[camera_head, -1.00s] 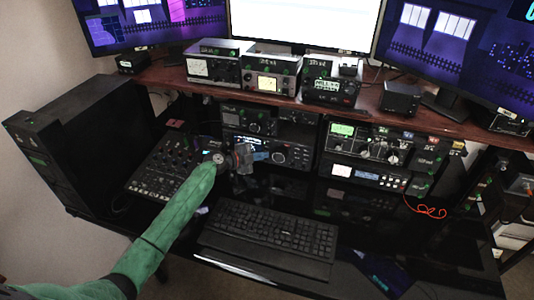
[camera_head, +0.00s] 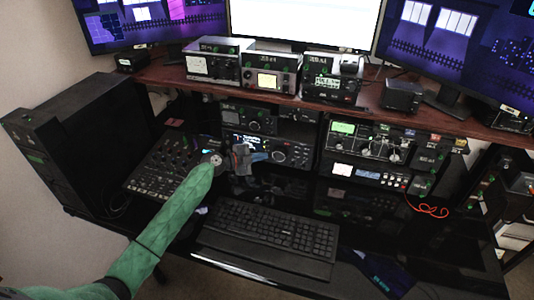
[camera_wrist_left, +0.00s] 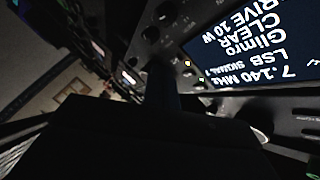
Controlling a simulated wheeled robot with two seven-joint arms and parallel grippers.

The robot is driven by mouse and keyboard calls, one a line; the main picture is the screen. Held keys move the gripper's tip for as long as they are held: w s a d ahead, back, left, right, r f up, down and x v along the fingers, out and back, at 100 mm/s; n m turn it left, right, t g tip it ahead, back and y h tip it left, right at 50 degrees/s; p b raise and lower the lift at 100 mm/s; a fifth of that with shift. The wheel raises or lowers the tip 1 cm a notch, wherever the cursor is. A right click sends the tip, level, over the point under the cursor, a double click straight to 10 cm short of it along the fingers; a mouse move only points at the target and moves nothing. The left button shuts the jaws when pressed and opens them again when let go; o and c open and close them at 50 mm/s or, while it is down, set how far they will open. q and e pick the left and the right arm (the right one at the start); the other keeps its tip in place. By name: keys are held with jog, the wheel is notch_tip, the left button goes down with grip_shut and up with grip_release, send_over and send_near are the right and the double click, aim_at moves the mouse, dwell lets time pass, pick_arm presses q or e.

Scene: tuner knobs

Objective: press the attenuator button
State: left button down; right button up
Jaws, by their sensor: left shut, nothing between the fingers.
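The radio (camera_head: 292,150) with a lit display sits on the lower shelf in the middle. Its display also shows close up and upside down in the left wrist view (camera_wrist_left: 255,45), with "7.140 MHz" and "LSB" on it. Small buttons and knobs (camera_wrist_left: 165,12) lie beside that display. I cannot tell which one is the attenuator button. My left gripper (camera_head: 248,158) is shut and empty in front of the radio's left part. In the left wrist view its dark fingers (camera_wrist_left: 161,85) point at the panel beside the display; contact cannot be told. My right gripper is not in view.
A mixer panel (camera_head: 165,165) lies left of my gripper. A keyboard (camera_head: 270,230) lies on the black desk in front. More radios (camera_head: 375,145) stand at the right, and several sit on the wooden shelf (camera_head: 440,122) above. A red cable (camera_head: 427,209) hangs at the right.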

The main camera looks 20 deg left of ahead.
pick_arm(q)
jog(key=shift+s, duration=0.1)
jog(key=shift+s+f, duration=0.1)
jog(key=shift+s, duration=0.35)
jog(key=shift+s+a+b, duration=0.1)
jog(key=shift+s+b, duration=0.8)
jog(key=shift+s, duration=1.15)
